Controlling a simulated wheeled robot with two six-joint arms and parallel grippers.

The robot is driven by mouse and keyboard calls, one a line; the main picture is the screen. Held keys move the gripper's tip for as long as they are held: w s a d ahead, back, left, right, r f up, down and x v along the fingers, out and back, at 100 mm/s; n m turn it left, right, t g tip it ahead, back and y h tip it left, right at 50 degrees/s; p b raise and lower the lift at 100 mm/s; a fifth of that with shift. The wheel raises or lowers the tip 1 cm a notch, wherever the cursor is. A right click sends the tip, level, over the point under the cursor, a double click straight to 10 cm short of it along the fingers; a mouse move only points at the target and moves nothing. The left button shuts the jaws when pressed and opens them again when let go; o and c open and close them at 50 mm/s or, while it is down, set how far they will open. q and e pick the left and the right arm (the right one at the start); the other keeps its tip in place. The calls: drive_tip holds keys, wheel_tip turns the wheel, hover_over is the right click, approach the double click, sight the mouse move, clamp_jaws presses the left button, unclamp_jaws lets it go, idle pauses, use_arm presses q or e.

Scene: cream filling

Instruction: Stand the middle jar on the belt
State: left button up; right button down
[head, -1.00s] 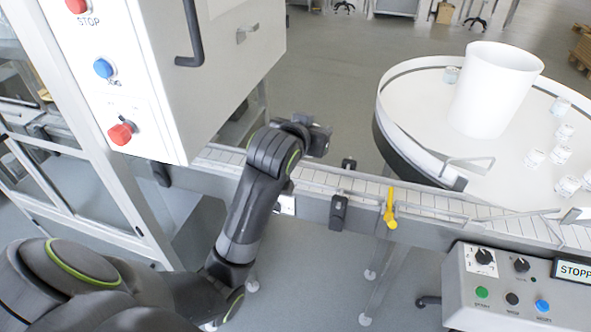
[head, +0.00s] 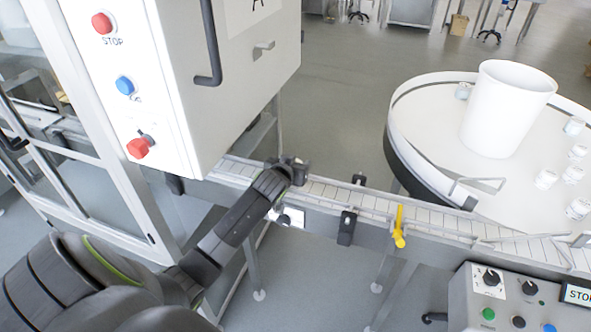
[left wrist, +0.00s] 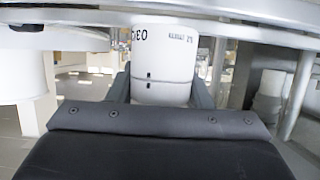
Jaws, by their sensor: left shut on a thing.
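In the head view my left gripper (head: 295,168) is at the belt (head: 336,194), near the white cabinet. The held jar cannot be made out there, and whether it touches the belt cannot be told. My right gripper is not in view.
Metal guide rails run along the belt, with black brackets (head: 347,228) and a yellow lever (head: 398,228). The white cabinet (head: 235,75) stands close on the left. A round table (head: 425,120) with several small jars is on the right. A control box (head: 500,300) is front right.

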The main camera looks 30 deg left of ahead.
use_arm(q)
wheel_tip(320, 180, down, 3)
drive_tip(key=shift+r, duration=0.1)
